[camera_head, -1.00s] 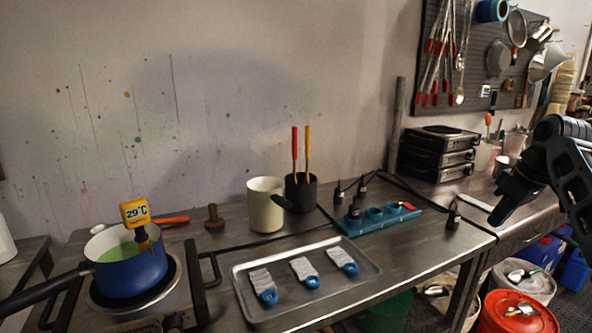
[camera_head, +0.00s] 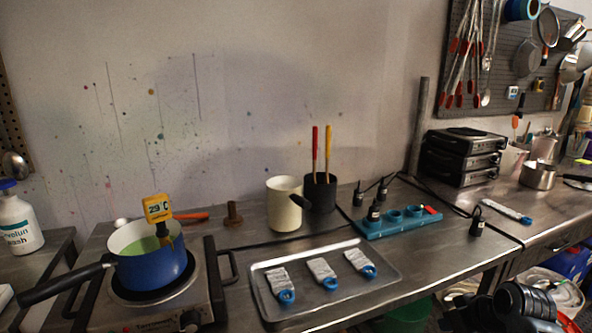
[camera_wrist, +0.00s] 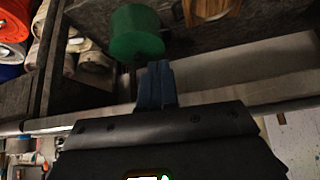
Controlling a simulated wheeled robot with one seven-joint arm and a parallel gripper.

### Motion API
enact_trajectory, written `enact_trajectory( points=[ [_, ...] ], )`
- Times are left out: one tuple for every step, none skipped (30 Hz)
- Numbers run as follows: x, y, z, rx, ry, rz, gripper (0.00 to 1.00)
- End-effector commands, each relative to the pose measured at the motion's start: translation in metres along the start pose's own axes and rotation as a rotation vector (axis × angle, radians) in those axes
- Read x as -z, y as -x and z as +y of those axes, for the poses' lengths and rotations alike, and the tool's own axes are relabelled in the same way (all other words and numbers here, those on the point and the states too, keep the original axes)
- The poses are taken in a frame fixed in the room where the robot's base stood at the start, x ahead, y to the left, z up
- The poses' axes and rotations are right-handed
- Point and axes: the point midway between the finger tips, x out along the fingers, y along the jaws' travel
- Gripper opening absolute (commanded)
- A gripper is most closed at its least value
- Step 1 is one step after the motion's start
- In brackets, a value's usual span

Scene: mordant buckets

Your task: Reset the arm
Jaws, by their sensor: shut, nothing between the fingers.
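My gripper (camera_wrist: 155,84) shows in the wrist view with its dark fingers together and nothing between them. A metal table edge and a green bucket (camera_wrist: 136,32) lie beyond the fingers, apart from them. In the head view only a black part of my arm (camera_head: 515,304) shows at the lower right, below the front edge of the bench. The fingers are not visible in the head view.
The steel bench (camera_head: 425,262) holds a blue pot (camera_head: 150,268) on a hot plate, a metal tray (camera_head: 385,288) with three labelled swatches, a cream jug (camera_head: 284,207) and a teal rack (camera_head: 378,229). Stacked black hot plates (camera_head: 462,160) stand at the back right.

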Motion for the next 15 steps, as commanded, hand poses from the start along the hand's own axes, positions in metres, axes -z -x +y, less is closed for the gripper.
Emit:
enact_trajectory(
  points=[
    [-0.021, -0.008, -0.019, -0.001, -0.014, 0.016, 0.0],
    [-0.03, -0.011, -0.027, -0.006, -0.023, 0.03, 0.0],
    [-0.043, -0.013, -0.038, -0.013, -0.035, 0.05, 0.0],
    [-0.052, -0.015, -0.046, -0.017, -0.044, 0.064, 0.0],
    [-0.062, -0.016, -0.055, -0.023, -0.053, 0.077, 0.0],
    [-0.075, -0.016, -0.065, -0.03, -0.064, 0.096, 0.0],
    [-0.085, -0.016, -0.073, -0.035, -0.072, 0.109, 0.0],
    [-0.095, -0.015, -0.081, -0.039, -0.08, 0.122, 0.0],
    [-0.107, -0.013, -0.091, -0.048, -0.09, 0.141, 0.0],
    [-0.117, -0.011, -0.098, -0.054, -0.098, 0.154, 0.0],
    [-0.127, -0.008, -0.105, -0.059, -0.106, 0.167, 0.0],
    [-0.139, -0.004, -0.114, -0.067, -0.116, 0.185, 0.0],
    [-0.148, 0.0, -0.12, -0.073, -0.123, 0.198, 0.0],
    [-0.158, 0.005, -0.127, -0.079, -0.129, 0.211, 0.0],
    [-0.17, 0.011, -0.135, -0.087, -0.137, 0.228, 0.0]
  ],
)
